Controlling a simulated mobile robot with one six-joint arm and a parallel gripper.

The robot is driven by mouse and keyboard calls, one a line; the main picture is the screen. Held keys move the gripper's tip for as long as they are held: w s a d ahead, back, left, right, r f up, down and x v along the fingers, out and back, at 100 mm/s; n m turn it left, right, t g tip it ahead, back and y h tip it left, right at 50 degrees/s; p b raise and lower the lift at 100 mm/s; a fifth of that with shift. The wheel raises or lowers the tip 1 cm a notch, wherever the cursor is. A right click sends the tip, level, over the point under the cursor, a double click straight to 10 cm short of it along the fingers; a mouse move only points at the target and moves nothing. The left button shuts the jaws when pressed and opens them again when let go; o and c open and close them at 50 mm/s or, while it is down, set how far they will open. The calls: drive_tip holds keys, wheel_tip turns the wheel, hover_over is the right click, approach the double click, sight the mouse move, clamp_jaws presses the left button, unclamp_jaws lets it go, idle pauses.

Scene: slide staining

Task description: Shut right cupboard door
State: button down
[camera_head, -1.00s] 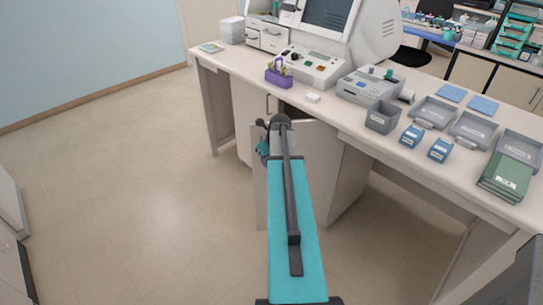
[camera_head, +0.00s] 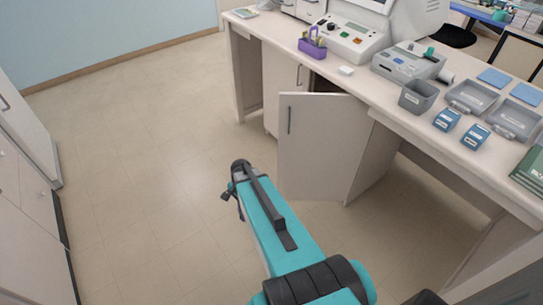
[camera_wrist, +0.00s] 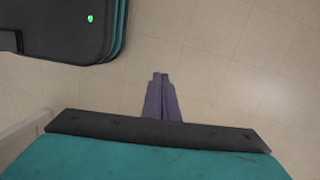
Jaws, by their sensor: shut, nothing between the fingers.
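The right cupboard door (camera_head: 322,148) is a pale panel under the bench, swung open out into the room. Its dark vertical handle (camera_head: 289,120) is near its left edge, and a dark gap into the cupboard shows above it. The left cupboard door (camera_head: 279,85) beside it looks shut. My gripper (camera_head: 231,198) is low over the floor, left of the open door and apart from it in the picture. In the wrist view its two fingers (camera_wrist: 160,80) are together with nothing between them, over bare floor.
The bench (camera_head: 352,92) above the cupboard carries a purple rack (camera_head: 313,48), a grey bin (camera_head: 417,97) and blue boxes (camera_head: 447,119). White cabinets (camera_head: 28,190) stand along the left. The floor (camera_head: 150,160) between is clear.

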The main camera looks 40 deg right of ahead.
drive_tip(key=s+a+f+n+g, duration=0.2)
drive_tip(key=s+a+f+n, duration=0.2)
drive_tip(key=s+a+n, duration=0.4)
drive_tip(key=s+a+f+n+g+h, duration=0.1)
drive_tip(key=s+a+f+n, duration=0.3)
drive_tip(key=s+a+n, duration=0.4)
drive_tip(key=s+n+g, duration=0.1)
drive_tip(key=s+n, duration=0.1)
drive_tip(key=s, duration=0.3)
drive_tip(key=shift+f+g, duration=0.3)
drive_tip(key=shift+g, duration=0.1)
drive_tip(key=shift+s, duration=0.15)
